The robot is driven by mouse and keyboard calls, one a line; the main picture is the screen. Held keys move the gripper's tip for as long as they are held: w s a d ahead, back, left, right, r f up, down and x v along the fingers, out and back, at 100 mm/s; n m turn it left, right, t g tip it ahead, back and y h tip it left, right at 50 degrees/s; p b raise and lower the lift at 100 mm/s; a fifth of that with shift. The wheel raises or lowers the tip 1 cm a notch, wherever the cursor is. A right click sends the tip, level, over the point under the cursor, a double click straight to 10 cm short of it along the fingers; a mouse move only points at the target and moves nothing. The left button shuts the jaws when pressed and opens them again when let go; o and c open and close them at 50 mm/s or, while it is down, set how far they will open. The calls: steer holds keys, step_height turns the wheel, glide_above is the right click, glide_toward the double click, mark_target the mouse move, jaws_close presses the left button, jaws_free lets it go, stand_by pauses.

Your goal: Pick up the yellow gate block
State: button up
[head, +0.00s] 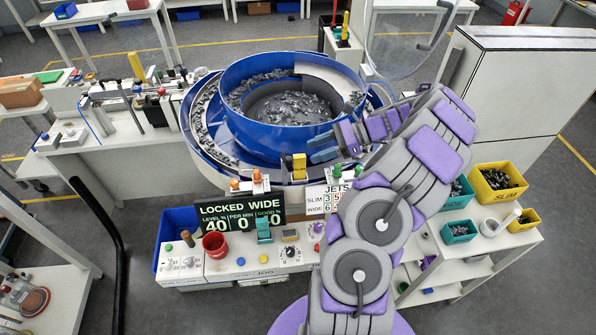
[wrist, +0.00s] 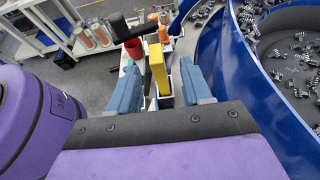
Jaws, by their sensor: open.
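The yellow gate block (head: 299,167) stands upright at the front rim of the blue bowl feeder (head: 225,143) in the head view. In the wrist view the yellow gate block (wrist: 158,68) shows between and beyond the two blue fingers. My gripper (head: 322,148) is just to the right of the block in the head view. My gripper (wrist: 163,80) is open in the wrist view, one finger on each side of the block's line. I cannot tell whether either finger touches the block. Its lower end is partly hidden.
The bowl holds many grey connectors. Yellow bins (head: 497,183) and teal bins (head: 459,232) stand at right.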

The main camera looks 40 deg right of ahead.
mark_target(305, 156)
steer(key=x, duration=0.4)
steer(key=shift+s+a+b, duration=0.1)
steer(key=shift+a+b, duration=0.3)
steer(key=shift+c, duration=1.1)
steer(key=shift+d+f, duration=0.1)
steer(key=shift+d, duration=0.2)
steer(key=c, duration=0.6)
jaws_close()
steer(key=shift+a, duration=0.15)
